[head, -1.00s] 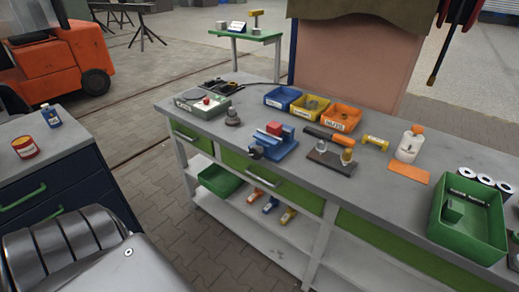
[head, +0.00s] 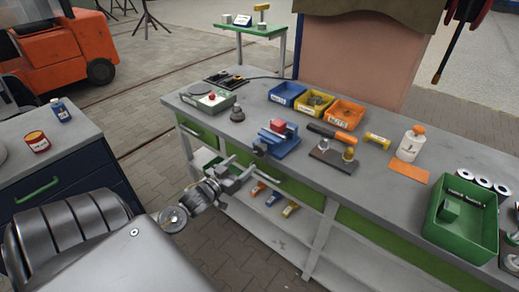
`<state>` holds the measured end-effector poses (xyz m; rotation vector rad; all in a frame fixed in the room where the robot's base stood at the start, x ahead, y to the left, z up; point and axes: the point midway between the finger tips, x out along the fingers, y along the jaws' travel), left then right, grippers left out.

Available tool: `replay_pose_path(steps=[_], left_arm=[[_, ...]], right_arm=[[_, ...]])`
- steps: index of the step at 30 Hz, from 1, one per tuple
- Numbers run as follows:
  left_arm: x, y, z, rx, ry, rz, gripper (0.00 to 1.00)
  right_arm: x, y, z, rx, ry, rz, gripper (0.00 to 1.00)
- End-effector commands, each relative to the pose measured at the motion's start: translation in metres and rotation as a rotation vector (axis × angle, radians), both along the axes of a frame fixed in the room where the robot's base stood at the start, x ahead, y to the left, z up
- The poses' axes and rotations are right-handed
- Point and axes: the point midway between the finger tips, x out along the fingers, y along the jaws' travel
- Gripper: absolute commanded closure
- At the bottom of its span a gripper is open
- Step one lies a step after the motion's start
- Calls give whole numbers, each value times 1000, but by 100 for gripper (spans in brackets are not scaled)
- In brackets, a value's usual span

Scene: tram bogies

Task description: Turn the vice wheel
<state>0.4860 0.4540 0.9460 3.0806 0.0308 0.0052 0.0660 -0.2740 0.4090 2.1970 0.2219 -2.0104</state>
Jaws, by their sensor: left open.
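My left gripper (head: 242,170) is open and appears empty. It is in front of the bench edge, below and left of the wheel, and apart from it. My right gripper is not in view.
The grey workbench (head: 400,205) holds a dark stand (head: 333,157), blue, yellow and orange bins, a green tray (head: 437,235) and a dark knob-like part (head: 237,114) left of the vice. A dark cabinet (head: 75,195) stands at left.

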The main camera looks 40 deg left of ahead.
Motion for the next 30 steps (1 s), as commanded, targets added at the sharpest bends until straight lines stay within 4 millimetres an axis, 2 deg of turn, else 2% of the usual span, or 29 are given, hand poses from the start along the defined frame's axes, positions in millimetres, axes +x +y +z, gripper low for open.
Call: replay_pose_path(steps=[5,12,18,24,30], left_arm=[[20,1,2,0,-2,2,30],[65,2,2,0,-1,2,30],[94,3,1,1,1,3,30],[106,2,-1,1,1,1,30],[107,2,-1,1,2,1,30]], right_arm=[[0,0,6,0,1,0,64],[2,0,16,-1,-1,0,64],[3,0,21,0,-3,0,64],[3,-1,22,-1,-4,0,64],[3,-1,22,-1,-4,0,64]])
